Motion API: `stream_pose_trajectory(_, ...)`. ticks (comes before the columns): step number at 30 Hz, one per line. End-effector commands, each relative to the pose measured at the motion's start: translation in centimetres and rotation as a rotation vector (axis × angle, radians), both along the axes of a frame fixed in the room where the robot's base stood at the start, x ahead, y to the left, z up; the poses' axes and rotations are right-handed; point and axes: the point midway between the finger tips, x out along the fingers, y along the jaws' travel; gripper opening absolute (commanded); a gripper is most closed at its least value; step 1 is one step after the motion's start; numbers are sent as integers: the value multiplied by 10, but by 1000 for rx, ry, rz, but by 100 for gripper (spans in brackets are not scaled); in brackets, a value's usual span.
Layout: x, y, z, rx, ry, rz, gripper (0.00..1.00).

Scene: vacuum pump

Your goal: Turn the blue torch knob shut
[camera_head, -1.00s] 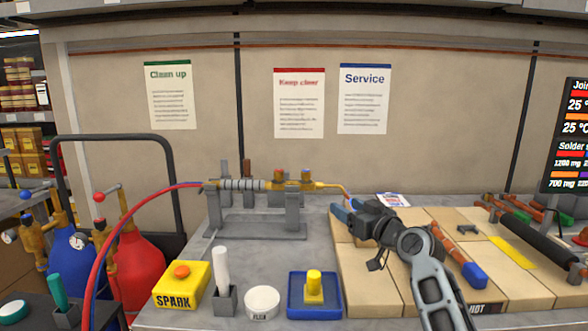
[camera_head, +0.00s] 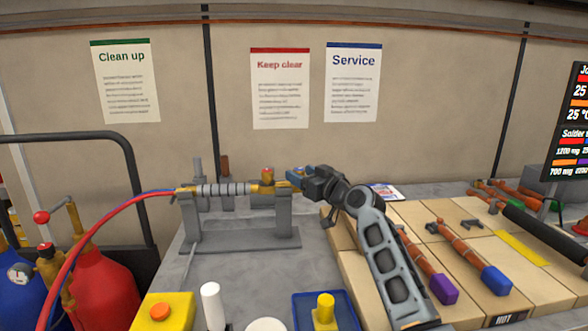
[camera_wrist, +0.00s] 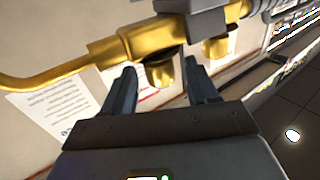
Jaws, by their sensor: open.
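The torch (camera_head: 222,190) lies level on a grey stand, with a ribbed grey handle and a brass valve body. An orange-topped knob (camera_head: 267,174) shows on the brass body. My gripper (camera_head: 297,175) is at the body's right end and hides the blue knob's place in the head view. In the wrist view my gripper (camera_wrist: 160,66) is open, with a brass knob (camera_wrist: 160,74) between its fingertips and gaps beside it. A second brass knob (camera_wrist: 215,46) sits outside the right finger. No blue cap shows there, and I cannot tell whether the fingers touch the near knob.
Red and blue hoses (camera_head: 105,210) run from the torch's left end toward the cylinders. The grey stand (camera_head: 240,240) is below the torch. A yellow spark box (camera_head: 165,312) and a blue tray (camera_head: 300,325) lie in front.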

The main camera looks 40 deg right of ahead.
Motion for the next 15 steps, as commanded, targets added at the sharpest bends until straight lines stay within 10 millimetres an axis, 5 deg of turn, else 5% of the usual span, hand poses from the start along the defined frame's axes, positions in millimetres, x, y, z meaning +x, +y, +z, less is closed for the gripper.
stream_pose_trajectory(6, 27, -1, 1, 0, 1, 1, 58)
stream_pose_trajectory(15, 36, -2, 0, 0, 1, 0, 58)
